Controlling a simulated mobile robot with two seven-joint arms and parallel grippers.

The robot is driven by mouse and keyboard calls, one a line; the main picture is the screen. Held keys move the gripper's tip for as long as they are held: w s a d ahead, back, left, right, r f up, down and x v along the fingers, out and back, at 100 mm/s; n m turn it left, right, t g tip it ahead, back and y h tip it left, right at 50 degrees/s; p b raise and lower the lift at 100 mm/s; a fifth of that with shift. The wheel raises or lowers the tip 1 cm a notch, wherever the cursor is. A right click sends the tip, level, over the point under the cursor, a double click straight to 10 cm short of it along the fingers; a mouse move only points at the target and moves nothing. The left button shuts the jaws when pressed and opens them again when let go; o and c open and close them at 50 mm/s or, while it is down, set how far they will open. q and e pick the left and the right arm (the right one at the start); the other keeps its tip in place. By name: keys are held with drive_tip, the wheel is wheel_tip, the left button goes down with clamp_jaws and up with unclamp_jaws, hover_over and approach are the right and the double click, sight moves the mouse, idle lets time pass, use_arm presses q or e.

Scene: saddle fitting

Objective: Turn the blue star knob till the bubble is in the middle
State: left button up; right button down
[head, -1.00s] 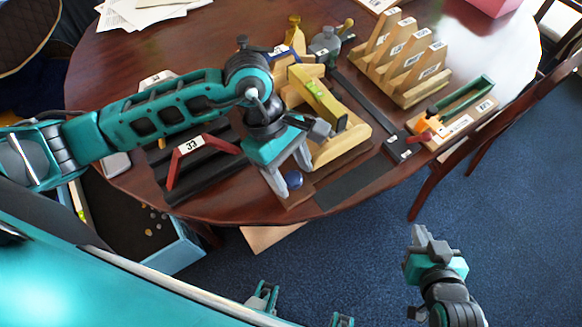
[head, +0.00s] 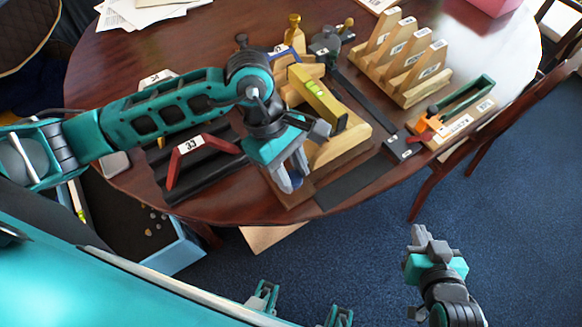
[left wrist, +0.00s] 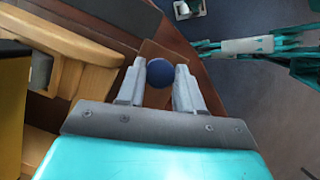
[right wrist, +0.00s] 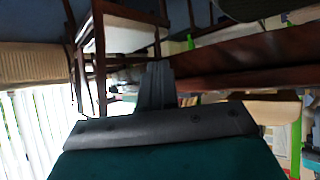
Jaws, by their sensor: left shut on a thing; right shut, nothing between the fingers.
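The blue star knob (left wrist: 158,72) sits between the two fingers of my left gripper (left wrist: 159,84) in the left wrist view. In the head view my left gripper (head: 290,181) is shut on the knob at the front edge of the wooden fixture (head: 345,149), and the fingers mostly hide the knob. A yellow-green spirit level (head: 318,97) lies on the fixture, tilted in the picture. Its bubble is too small to make out. My right gripper (head: 420,237) is shut and empty, away from the table over the blue floor.
A dark slotted stand with a red handle marked 33 (head: 190,150) is left of the fixture. A bin (head: 180,252) stands below the table's left edge.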

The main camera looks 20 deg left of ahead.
use_arm(q)
drive_tip(key=m+b, duration=0.2)
drive_tip(key=b, duration=0.1)
drive_tip(key=shift+w+f+m+g+b, duration=0.15)
drive_tip(key=shift+f+m+g+b, duration=0.15)
drive_tip(key=shift+g, duration=0.1)
drive_tip(key=shift+d+m+y+b, duration=0.1)
drive_tip(key=shift+m+y+b, duration=0.2)
drive_tip(key=shift+m+b, duration=0.15)
drive_tip(key=shift+r+m+g+b, duration=0.2)
drive_tip(key=shift+m+g+b, duration=0.1)
drive_tip(key=shift+m+b, duration=0.2)
drive_tip(key=shift+r, duration=0.15)
drive_tip(key=o, duration=0.9)
drive_tip(key=shift+o, duration=0.5)
use_arm(e)
drive_tip(key=f, duration=0.1)
drive_tip(key=a+f, duration=0.1)
drive_tip(key=w+f, duration=0.1)
drive_tip(key=shift+w+a+f+y, duration=0.1)
drive_tip(key=shift+a+f+y, duration=0.1)
drive_tip(key=shift+a+y, duration=0.2)
use_arm(q)
drive_tip(key=shift+r, duration=0.1)
